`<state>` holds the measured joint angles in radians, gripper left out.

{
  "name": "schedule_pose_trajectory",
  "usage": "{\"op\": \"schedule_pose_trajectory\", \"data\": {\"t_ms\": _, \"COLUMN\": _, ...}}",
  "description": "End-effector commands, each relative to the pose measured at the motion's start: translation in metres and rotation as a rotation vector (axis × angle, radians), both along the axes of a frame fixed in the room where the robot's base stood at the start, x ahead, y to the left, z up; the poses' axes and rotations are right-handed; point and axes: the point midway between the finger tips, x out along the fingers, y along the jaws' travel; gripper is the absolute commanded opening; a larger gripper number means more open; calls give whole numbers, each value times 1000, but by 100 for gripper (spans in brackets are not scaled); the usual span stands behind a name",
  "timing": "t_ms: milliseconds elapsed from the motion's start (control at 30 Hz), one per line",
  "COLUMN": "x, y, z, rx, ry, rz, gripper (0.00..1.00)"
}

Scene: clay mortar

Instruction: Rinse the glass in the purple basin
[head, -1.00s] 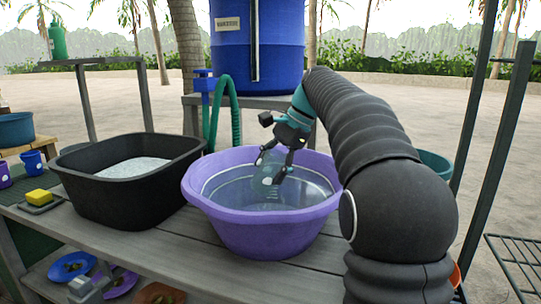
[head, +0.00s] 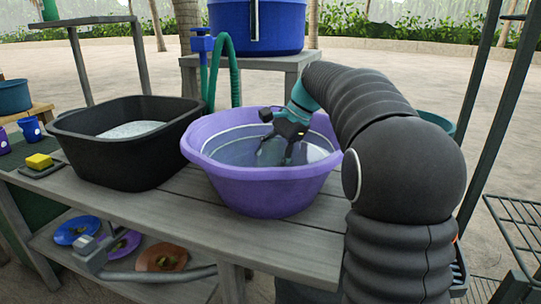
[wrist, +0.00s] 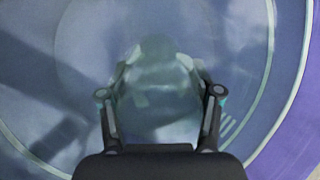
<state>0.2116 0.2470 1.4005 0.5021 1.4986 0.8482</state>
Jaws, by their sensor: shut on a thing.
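The purple basin (head: 262,190) stands on the grey wooden bench and holds clear water. My gripper (head: 278,150) reaches down inside the basin, its fingers low at the water. In the wrist view my gripper (wrist: 160,100) is shut on the clear glass (wrist: 158,85), with one finger on each side. The glass is see-through and hard to outline; in the head view it is a faint shape (head: 268,155) between the fingers. I cannot tell exactly how deep it sits in the water.
A black tub (head: 125,165) with whitish foam stands left of the basin. A yellow sponge (head: 39,161) and blue cup (head: 30,129) are further left. A blue barrel (head: 257,25) and green hose (head: 234,75) are behind. Several plates lie on the lower shelf (head: 185,290).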

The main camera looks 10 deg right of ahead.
Motion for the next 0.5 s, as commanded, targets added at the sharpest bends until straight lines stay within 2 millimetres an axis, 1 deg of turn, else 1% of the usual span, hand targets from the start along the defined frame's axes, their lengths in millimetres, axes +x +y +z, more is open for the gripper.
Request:
{"op": "schedule_pose_trajectory", "data": {"t_ms": 267, "x": 0, "y": 0, "z": 1, "rx": 0, "ry": -1, "rz": 0, "gripper": 20}}
{"op": "schedule_pose_trajectory", "data": {"t_ms": 500, "x": 0, "y": 0, "z": -3, "rx": 0, "ry": 0, "rz": 0, "gripper": 20}}
